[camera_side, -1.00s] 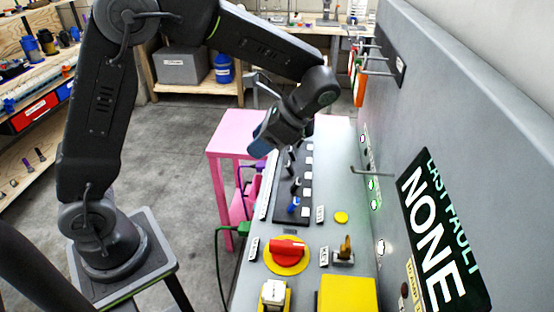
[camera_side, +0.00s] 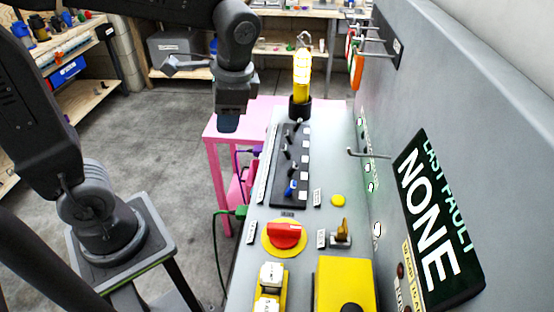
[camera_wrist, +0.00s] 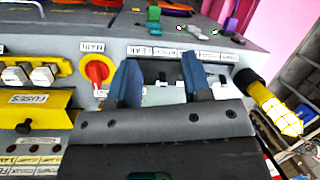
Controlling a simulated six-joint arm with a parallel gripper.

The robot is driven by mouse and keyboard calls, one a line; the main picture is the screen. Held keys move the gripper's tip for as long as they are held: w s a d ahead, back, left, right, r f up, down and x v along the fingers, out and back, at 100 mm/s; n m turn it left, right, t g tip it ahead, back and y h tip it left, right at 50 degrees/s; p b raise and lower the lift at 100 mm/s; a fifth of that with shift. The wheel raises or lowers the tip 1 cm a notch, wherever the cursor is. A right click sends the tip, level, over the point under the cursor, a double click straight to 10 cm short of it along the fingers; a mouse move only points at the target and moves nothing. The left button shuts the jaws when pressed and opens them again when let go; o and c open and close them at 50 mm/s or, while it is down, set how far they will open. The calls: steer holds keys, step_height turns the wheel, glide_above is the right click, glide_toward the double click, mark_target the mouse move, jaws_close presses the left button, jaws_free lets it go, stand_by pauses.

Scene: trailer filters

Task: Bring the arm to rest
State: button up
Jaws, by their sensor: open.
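The gripper appears clear of the bench and touches nothing that I can see.
The grey bench (camera_side: 250,275) carries a black switch strip (camera_side: 279,198), a red rotary switch (camera_side: 284,235), a yellow box (camera_side: 345,280) and a yellow lamp (camera_side: 302,72) upright in a black holder. Hooks stick out of the right panel. A pink table (camera_side: 215,132) stands left.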

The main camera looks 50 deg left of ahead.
steer(key=s+d+r+n+t+h, duration=0.1)
steer(key=s+d+n+t+h, duration=0.1)
steer(key=s+n+t, duration=0.3)
steer(key=shift+s+r+t+h, duration=0.3)
steer(key=shift+s+t, duration=0.5)
steer(key=shift+s, duration=0.15)
